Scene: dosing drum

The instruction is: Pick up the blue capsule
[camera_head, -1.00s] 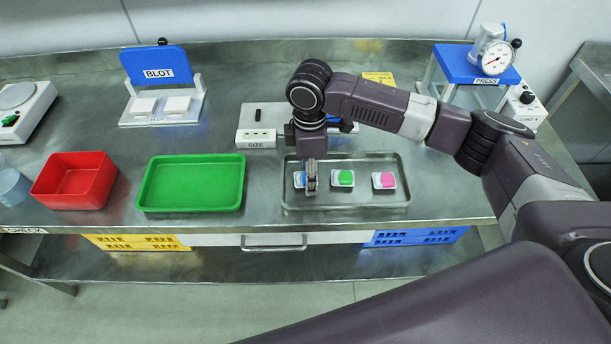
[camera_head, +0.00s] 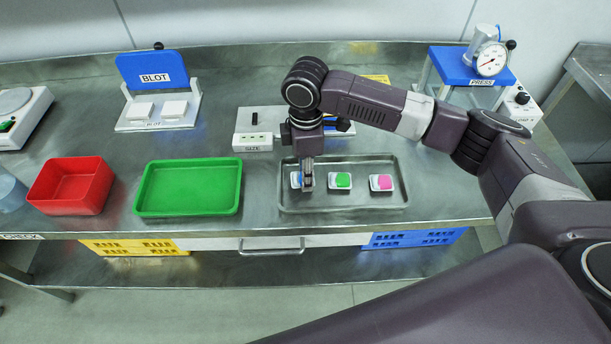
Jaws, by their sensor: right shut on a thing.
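The blue capsule (camera_head: 296,179) sits on a small white holder at the left end of the grey metal tray (camera_head: 345,204). It is mostly hidden behind my right gripper (camera_head: 307,184). The right gripper points down over it and is shut on the blue capsule, at the level of the holder. A green capsule (camera_head: 342,180) and a pink capsule (camera_head: 383,182) sit on their own white holders to the right in the same tray. My left gripper is not in view.
A green tray (camera_head: 189,211) and a red bin (camera_head: 73,206) stand to the left. Behind are the SIZE device (camera_head: 252,141), the BLOT stand (camera_head: 155,75) and the blue PRESS (camera_head: 462,68) with its gauge. Bare bench lies between the green tray and the metal tray.

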